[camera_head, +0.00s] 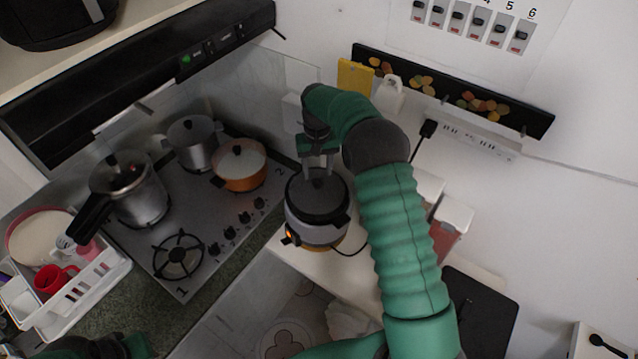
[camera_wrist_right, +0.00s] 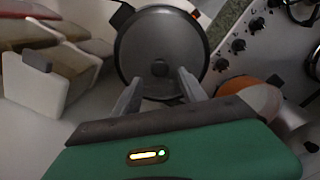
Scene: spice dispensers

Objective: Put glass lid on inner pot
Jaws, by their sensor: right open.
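A grey cooker pot (camera_head: 316,228) with dark side handles and an orange light stands on the white counter. A round dark lid (camera_head: 318,203) with a small knob covers its top; the inner pot beneath is hidden. My right gripper (camera_head: 318,172) is above the lid, near the knob. In the right wrist view its two fingers (camera_wrist_right: 160,82) are apart, one on each side of the knob's line, with nothing held. Part of my left arm shows at the bottom left; its fingers are not clear.
A stove (camera_head: 205,215) to the left holds a pressure cooker (camera_head: 128,190), a steel pot (camera_head: 192,143) and an orange pot (camera_head: 240,165). A white dish rack (camera_head: 75,300) stands at the far left. Containers (camera_head: 452,222) stand right of the cooker, partly behind my arm.

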